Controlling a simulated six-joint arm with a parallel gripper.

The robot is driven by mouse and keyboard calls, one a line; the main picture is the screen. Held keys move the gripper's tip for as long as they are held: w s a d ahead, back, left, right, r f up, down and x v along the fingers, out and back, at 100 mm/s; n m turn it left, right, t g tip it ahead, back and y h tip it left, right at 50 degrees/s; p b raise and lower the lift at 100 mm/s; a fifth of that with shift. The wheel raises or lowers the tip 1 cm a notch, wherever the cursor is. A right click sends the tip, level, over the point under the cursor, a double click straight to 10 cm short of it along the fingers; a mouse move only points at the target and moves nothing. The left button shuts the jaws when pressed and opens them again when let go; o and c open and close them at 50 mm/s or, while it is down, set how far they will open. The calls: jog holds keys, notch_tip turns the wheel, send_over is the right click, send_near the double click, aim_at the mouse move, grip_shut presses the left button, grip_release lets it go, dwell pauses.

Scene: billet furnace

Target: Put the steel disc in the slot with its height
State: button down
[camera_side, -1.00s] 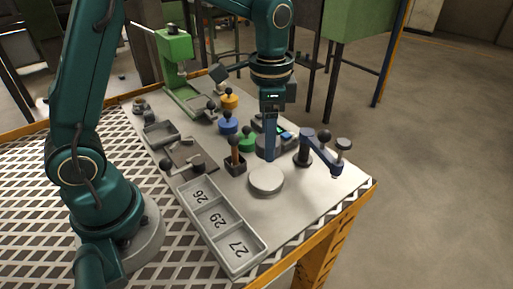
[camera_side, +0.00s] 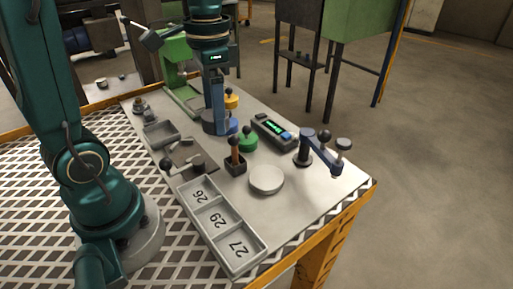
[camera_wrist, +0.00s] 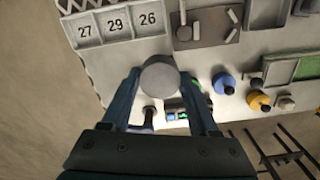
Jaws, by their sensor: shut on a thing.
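My gripper (camera_side: 219,131) is shut on the grey steel disc (camera_wrist: 160,78), which sits between the fingertips in the wrist view. In the side view the fingers hang above the table, and the disc is partly hidden by them. The grey slot tray (camera_side: 215,232) lies along the near table edge, with three slots marked 26, 29 and 27. It also shows at the upper left of the wrist view (camera_wrist: 88,41). The slots look empty. A gauge (camera_side: 273,131) with a lit green display lies to the right of my gripper; its reading is too small to tell.
A pale round plate (camera_side: 266,180) lies right of the tray. Green (camera_side: 248,142) and yellow (camera_side: 231,99) knobbed pieces, a blue one, and a clamp arm (camera_side: 322,150) also stand on the table.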

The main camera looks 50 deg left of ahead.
jog(key=s+a+f, duration=0.2)
jog(key=s, duration=0.5)
send_over(217, 221)
jog(key=shift+n, duration=0.3)
notch_tip(217, 221, down, 7)
jog(key=shift+w, duration=0.1)
jog(key=shift+f, duration=2.05)
